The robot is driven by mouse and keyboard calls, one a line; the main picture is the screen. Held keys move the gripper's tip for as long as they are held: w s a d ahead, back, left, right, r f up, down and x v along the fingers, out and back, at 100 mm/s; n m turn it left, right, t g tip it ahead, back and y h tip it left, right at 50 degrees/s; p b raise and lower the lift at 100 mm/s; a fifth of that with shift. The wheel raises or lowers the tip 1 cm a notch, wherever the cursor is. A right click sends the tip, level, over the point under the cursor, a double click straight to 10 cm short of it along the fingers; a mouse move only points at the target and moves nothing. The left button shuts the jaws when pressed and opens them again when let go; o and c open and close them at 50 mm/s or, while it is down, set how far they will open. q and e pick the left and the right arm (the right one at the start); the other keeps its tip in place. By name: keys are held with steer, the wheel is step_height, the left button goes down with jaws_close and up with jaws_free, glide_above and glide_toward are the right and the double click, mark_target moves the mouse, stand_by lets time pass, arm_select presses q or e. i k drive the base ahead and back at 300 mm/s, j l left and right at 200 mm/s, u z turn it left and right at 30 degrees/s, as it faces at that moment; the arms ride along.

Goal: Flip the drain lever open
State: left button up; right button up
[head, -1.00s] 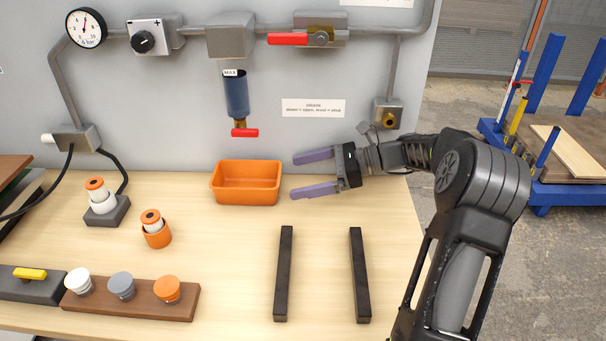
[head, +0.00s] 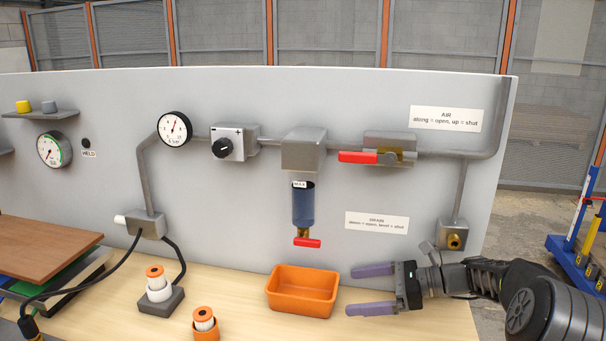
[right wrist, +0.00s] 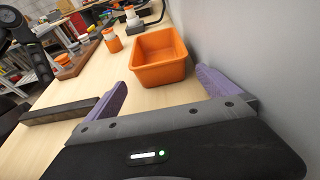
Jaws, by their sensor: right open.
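The drain lever (head: 307,243) is a small red handle on a brass valve (head: 303,233) below the blue filter bowl (head: 304,206). It lies about level and points right. In the head view my right gripper (head: 355,290) is lower and to the right of the lever, not touching it. Its two purple fingers are spread, point left and hold nothing. They are just right of the orange tray (head: 303,290). In the right wrist view the open fingers (right wrist: 160,88) face the tray (right wrist: 160,57); the lever is out of that view. My left gripper is not seen.
A red air valve handle (head: 358,157) lies along the pipe above. A drain label (head: 377,222) is on the grey panel (head: 240,235) right of the bowl. A white-and-orange part (head: 157,280) on a dark block stands left of the tray. A dark bar (right wrist: 60,112) lies on the bench.

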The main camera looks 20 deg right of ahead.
mark_target(300, 241)
steer(key=k+j, duration=1.2)
steer(key=j, duration=0.15)
